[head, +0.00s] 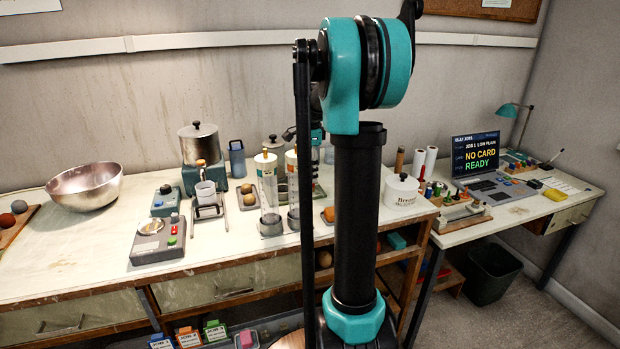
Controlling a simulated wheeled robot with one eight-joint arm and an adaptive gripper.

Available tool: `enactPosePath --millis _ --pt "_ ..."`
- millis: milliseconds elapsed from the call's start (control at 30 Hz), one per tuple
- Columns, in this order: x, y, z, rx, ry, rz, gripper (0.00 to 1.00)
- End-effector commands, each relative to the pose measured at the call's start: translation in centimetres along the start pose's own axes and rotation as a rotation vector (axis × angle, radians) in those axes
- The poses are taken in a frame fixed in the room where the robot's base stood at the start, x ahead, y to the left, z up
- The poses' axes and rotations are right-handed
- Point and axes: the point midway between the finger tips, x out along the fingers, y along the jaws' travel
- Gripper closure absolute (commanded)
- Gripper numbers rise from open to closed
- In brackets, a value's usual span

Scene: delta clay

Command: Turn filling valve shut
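A steel tank (199,143) with a lid and dark knob stands on a teal base on the left bench. A small orange-brown piece (200,163) at its front, above a clear cup (206,191) on a small stand, may be the filling valve. I cannot tell whether it is open or shut. My arm rises in the middle of the head view, and some of its teal and black parts show behind the column. My gripper's fingers are hidden behind my arm.
A metal bowl (85,185) stands at left. A scale (157,240) and a teal control box (166,201) stand before the tank. Two clear cylinders (268,195) are to its right. The bench's front left is clear.

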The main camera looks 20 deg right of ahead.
Motion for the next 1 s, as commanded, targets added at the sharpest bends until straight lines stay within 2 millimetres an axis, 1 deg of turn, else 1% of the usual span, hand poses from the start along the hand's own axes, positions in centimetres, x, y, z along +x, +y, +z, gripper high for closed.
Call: enactPosePath --millis 33,100,200,333,533,567,933,1000 --pt "0.7 0.0 0.0 0.0 0.0 0.0 0.51" --pt "1.4 0.0 0.0 0.0 0.0 0.0 0.51" --pt "2.1 -0.1 0.0 0.0 0.0 0.0 0.51" --pt "2.5 0.0 0.0 0.0 0.0 0.0 0.51" --pt "2.5 0.0 0.0 0.0 0.0 0.0 0.51" --pt "2.5 0.0 0.0 0.0 0.0 0.0 0.53" --pt "2.4 0.0 0.0 0.0 0.0 0.0 0.99" --pt "2.4 0.0 0.0 0.0 0.0 0.0 1.0"
